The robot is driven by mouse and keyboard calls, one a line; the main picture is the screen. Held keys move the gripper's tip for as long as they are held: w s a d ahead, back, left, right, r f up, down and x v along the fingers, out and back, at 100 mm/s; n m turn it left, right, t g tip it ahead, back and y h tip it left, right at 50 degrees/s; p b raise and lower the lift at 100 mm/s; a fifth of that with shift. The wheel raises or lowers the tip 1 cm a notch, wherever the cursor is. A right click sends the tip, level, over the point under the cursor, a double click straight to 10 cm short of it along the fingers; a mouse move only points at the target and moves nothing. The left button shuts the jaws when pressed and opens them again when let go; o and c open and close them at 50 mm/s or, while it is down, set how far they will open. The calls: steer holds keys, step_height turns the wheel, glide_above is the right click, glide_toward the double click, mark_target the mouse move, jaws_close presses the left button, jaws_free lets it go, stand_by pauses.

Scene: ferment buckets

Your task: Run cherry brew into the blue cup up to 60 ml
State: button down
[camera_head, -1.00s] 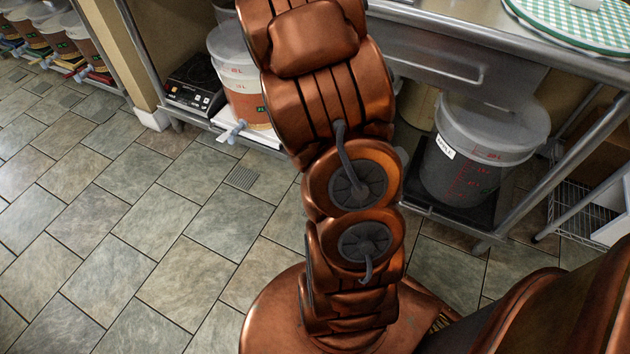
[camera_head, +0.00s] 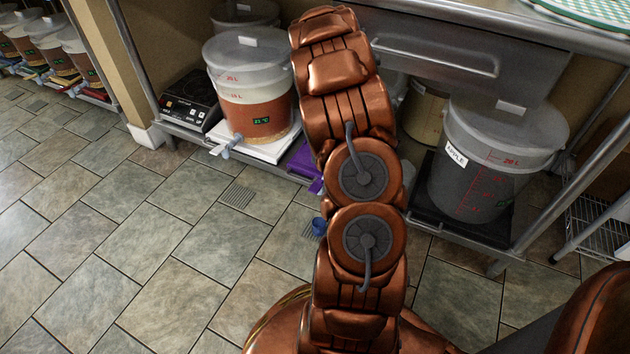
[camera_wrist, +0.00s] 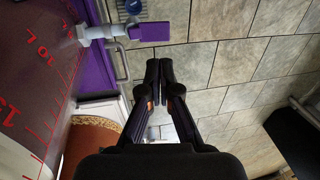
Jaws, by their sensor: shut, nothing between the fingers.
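In the wrist view my gripper (camera_wrist: 159,80) is shut and empty, its fingers pointing over the tiled floor. Left of it is a translucent bucket (camera_wrist: 42,75) with red volume marks and a pale spigot (camera_wrist: 92,33) with a purple handle (camera_wrist: 149,31). The handle is beyond and slightly left of the fingertips, apart from them. A blue cup (camera_wrist: 131,7) shows partly at the top edge. In the head view the blue cup (camera_head: 319,226) and purple handle (camera_head: 316,187) show beside my arm, which hides my gripper. No cherry label is readable.
A bucket of orange-brown brew (camera_head: 255,85) with a pale spigot stands on the low shelf beside a black hotplate (camera_head: 189,101). A bucket labelled APPLE (camera_head: 495,165) stands right of my arm. More buckets (camera_head: 55,50) line the far left. The tiled floor between is open.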

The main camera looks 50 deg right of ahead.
mark_target(314, 189)
steer(key=f+b, duration=0.1)
steer(key=f, duration=0.2)
steer(key=a+f+b, duration=0.1)
steer(key=f, duration=0.2)
steer(key=f+b, duration=0.1)
steer(key=f, duration=0.3)
steer(key=shift+s+a+b, duration=0.25)
steer(key=shift+a+b, duration=0.1)
steer(key=shift+s, duration=0.1)
